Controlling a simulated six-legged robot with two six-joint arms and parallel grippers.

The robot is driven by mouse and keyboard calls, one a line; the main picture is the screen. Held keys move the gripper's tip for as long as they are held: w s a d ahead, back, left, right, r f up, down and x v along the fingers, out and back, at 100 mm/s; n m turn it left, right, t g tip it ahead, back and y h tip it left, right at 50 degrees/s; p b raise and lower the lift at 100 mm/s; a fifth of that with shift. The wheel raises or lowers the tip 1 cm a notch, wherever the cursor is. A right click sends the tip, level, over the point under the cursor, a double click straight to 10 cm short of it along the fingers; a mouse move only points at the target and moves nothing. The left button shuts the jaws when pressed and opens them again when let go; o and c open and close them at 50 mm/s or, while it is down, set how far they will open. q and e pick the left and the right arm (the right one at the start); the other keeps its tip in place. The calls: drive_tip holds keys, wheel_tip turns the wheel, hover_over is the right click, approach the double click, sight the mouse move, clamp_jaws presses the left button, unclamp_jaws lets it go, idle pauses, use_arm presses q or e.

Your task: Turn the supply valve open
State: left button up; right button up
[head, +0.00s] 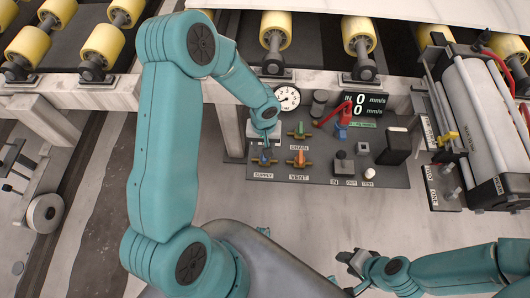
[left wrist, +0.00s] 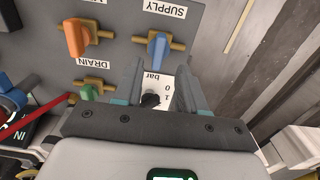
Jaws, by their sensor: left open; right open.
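The supply valve (left wrist: 157,48) has a blue lever on a brass body, with a SUPPLY label beside it. In the left wrist view its lever lies across the brass body. In the head view the supply valve (head: 264,160) is at the panel's left, partly hidden by my left gripper (head: 265,138). In the left wrist view my left gripper (left wrist: 156,88) is open, its fingers pointing toward the blue lever; I see no grip on it. A pressure gauge dial shows between the fingers. My right gripper (head: 346,267) is open and empty at the lower middle, away from the panel.
The orange vent valve (head: 299,159) and green drain valve (head: 300,131) are close by on the grey panel (head: 320,178). A round gauge (head: 287,97) and a red lever (head: 334,115) stand behind. Yellow rollers (head: 276,27) line the back.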

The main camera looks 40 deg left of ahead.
use_arm(q)
wheel_tip(320, 180, down, 6)
drive_tip(key=shift+r+b, duration=0.25)
drive_tip(key=shift+b, duration=0.05)
clamp_jaws()
